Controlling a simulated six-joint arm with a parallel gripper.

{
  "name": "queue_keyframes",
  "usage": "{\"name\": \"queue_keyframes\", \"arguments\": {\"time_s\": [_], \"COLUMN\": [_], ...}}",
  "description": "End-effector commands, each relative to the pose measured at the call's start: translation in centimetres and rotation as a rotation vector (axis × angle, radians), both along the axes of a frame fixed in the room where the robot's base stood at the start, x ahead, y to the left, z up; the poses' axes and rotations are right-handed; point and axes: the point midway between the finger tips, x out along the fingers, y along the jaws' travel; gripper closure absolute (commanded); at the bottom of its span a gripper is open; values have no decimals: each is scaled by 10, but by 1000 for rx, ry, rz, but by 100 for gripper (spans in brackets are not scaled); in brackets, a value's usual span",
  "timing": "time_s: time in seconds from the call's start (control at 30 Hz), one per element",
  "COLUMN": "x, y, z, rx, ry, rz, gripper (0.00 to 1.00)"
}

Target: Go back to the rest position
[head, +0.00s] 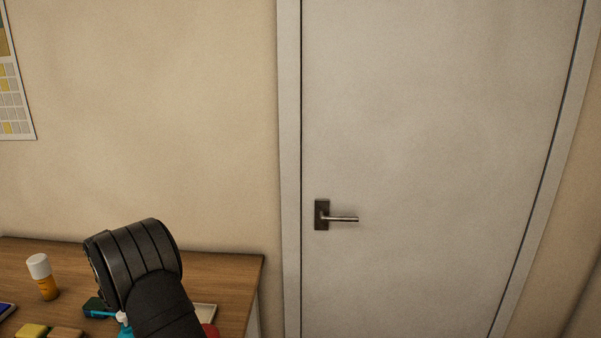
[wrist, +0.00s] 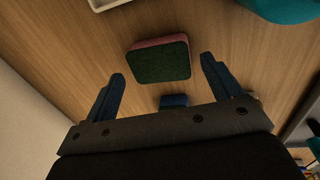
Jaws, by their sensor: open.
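In the wrist view my gripper (wrist: 162,88) is open, its two blue fingers spread apart. A sponge with a dark green top and a pink side (wrist: 160,60) lies on the wooden surface in the gap ahead of the fingertips. I see nothing held between the fingers. In the head view my dark arm rises at the lower middle, over the wooden counter (head: 220,268); the fingers are not visible there.
An orange bottle with a white cap (head: 42,277) stands at the left of the counter. A yellow block (head: 32,331) and a tan block (head: 66,333) lie at its front. A teal object (wrist: 285,8) is at the wrist view's upper right. A closed door (head: 430,140) is at right.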

Motion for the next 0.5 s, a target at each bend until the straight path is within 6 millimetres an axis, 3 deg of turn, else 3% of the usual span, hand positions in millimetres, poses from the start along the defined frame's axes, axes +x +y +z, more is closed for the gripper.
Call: {"name": "queue_keyframes", "arguments": {"time_s": [0.07,0.2,0.5], "x": [2,2,2], "y": [-1,0,0], "z": [-16,10,27], "rx": [-3,1,-3], "ry": [2,-2,1], "rz": [0,-1,0], "gripper": [16,16,16]}}
